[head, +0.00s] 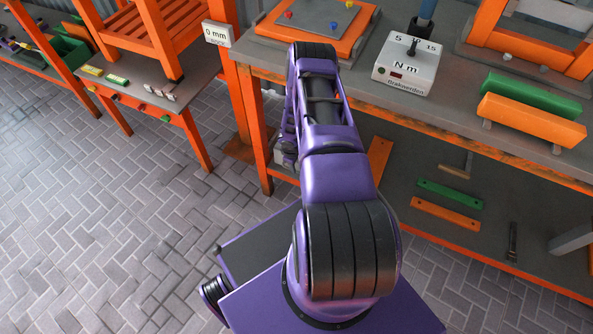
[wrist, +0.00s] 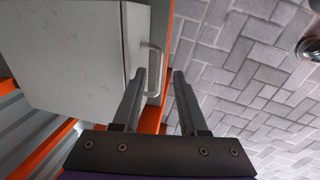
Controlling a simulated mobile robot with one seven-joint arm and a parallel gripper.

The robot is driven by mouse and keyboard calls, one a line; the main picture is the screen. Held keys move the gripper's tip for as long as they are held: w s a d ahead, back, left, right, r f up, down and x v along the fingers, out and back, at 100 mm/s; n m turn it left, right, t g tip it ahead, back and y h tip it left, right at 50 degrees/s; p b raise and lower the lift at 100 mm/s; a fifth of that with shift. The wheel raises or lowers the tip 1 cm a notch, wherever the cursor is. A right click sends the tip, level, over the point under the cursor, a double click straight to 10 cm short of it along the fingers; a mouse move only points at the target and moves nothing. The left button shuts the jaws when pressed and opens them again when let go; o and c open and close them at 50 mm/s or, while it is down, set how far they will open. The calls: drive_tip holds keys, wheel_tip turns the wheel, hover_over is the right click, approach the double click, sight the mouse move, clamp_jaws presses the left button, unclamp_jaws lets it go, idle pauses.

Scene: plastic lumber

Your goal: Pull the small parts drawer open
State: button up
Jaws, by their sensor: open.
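The small parts drawer appears in the wrist view as a pale grey box front (wrist: 136,45) at the upper left, with a thin metal bar handle (wrist: 155,70) on its right side. My gripper (wrist: 159,74) is open, its two fingers pointing up the picture. The handle lies between the two fingertips in the picture, closer to the left finger. I cannot tell whether either finger touches it. No gap around the drawer front is clear to see. In the head view my arm hides the drawer and the gripper.
Another orange bench (head: 190,75) stands at the left. The paved floor (head: 100,220) is clear at lower left.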

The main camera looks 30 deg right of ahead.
drive_tip(key=f, duration=0.3)
drive_tip(key=f+b, duration=0.1)
drive_tip(key=shift+w+d+f, duration=0.15)
drive_tip(key=shift+d, duration=0.2)
drive_tip(key=shift+c, duration=0.3)
clamp_jaws()
idle(0.8)
